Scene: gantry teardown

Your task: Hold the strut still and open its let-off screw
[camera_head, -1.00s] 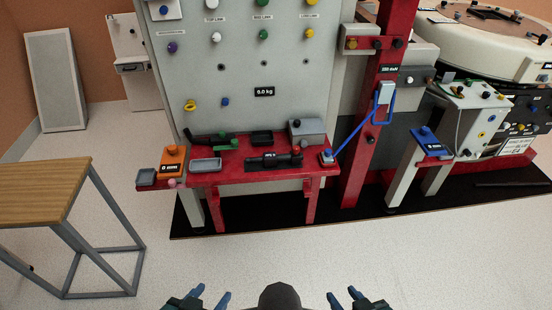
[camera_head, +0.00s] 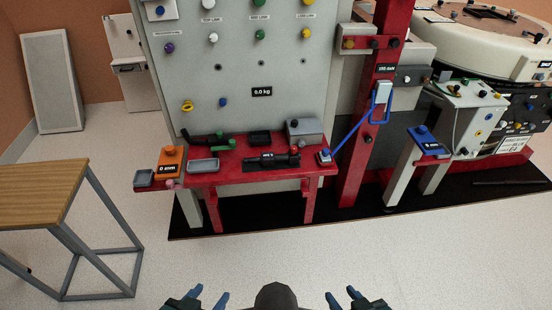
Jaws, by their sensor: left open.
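A dark cylinder with a small label, which looks like the strut (camera_head: 266,161), lies on the red bench (camera_head: 240,176). A small red knob (camera_head: 294,150) shows at its right end; I cannot tell whether this is the let-off screw. My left gripper (camera_head: 209,297) is at the bottom edge of the view, open and empty, well in front of the bench. My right gripper (camera_head: 342,298) is also at the bottom edge, open and empty. Neither gripper touches anything.
A grey tray (camera_head: 203,165), an orange box (camera_head: 170,161) and a grey box (camera_head: 305,130) sit on the bench. A grey panel with knobs (camera_head: 240,60) stands behind. A red column (camera_head: 357,165) rises at right. A wooden table (camera_head: 40,190) stands left. The floor before the bench is clear.

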